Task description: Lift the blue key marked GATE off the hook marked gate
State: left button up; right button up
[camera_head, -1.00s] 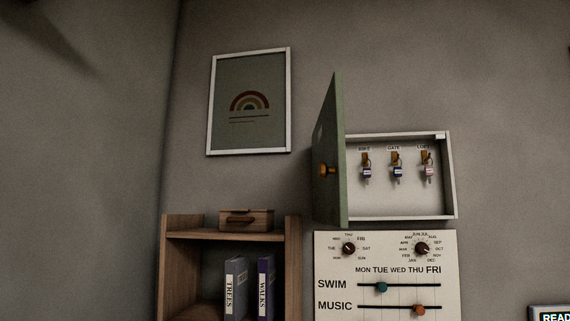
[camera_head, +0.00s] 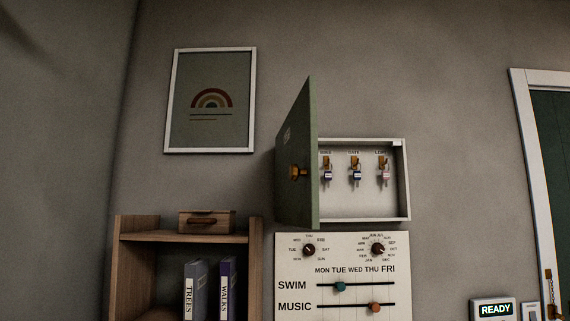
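A white key cabinet (camera_head: 403,190) hangs on the wall with its green door (camera_head: 300,150) swung open to the left. Inside, three keys hang in a row on brass hooks under small labels. The middle key (camera_head: 357,176), with a blue tag, hangs from the hook (camera_head: 354,161) under the label that reads GATE. Writing on its tag is too small to read. A purple-blue tagged key (camera_head: 328,176) hangs to its left and a pinkish tagged key (camera_head: 385,175) to its right. Neither of my grippers shows in this view.
A board with dials and SWIM and MUSIC sliders (camera_head: 300,265) is just below the cabinet. A wooden shelf (camera_head: 130,262) with a small box (camera_head: 207,221) and binders stands at left. A READY display (camera_head: 494,309) and a door frame (camera_head: 524,120) are at right.

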aim_at(357, 175)
jog(key=i+l, duration=0.8)
jog(key=l, duration=0.2)
